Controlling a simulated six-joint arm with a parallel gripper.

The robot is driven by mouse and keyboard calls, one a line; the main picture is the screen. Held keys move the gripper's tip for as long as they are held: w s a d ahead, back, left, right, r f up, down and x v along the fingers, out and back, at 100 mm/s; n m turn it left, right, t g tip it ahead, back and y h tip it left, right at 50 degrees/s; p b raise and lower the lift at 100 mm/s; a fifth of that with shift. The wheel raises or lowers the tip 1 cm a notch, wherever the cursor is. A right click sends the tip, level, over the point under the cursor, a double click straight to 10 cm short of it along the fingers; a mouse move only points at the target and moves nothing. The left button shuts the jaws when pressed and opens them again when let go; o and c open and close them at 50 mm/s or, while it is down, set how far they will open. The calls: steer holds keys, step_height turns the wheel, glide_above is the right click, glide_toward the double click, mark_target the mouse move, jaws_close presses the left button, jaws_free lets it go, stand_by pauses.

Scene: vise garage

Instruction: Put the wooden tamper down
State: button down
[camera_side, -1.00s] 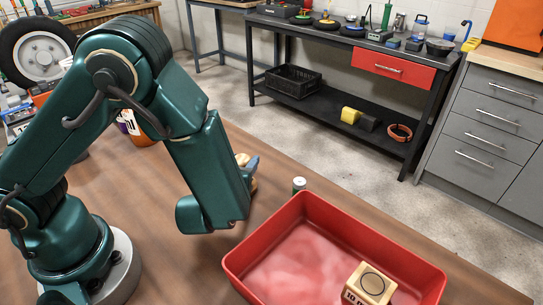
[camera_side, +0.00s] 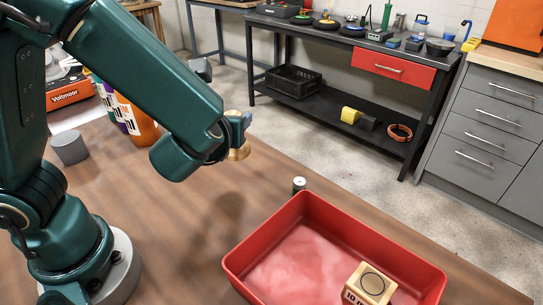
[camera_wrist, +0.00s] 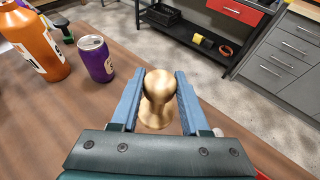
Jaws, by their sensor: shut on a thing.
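The wooden tamper (camera_wrist: 158,103) is pale and golden, with a round knob on a narrower neck. My gripper (camera_wrist: 159,88) has blue fingers shut on it from both sides, just under the knob. The fingers and my arm hide part of the tamper in the side view.
A red tray (camera_side: 235,263) stands at the front right with a wooden block (camera_side: 369,284) in it. An orange bottle (camera_wrist: 33,42), a purple can (camera_wrist: 96,58) and a grey cylinder (camera_side: 70,147) stand left. The table middle is clear.

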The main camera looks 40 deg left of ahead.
steer(key=s+a+r+n+g+y, duration=0.1)
steer(key=s+a+n+g+y, duration=0.3)
steer(key=s+a+n+g, duration=1.45)
steer(key=shift+w+d+f+m+t, duration=0.2)
steer(key=shift+w+f+m+t, duration=0.35)
steer(key=shift+w+f, duration=0.95)
steer(key=shift+w+d+f+m+t, duration=0.3)
steer(key=shift+w+f+m, duration=0.45)
steer(key=shift+f, duration=1.3)
steer(key=shift+w+d+f+m+t, duration=0.1)
steer(key=shift+w+f+m+t, duration=0.4)
steer(key=shift+w+f, duration=1.05)
steer(key=shift+s+f, duration=0.25)
steer(key=shift+f, duration=0.15)
steer(key=shift+c, duration=2)
jaws_free()
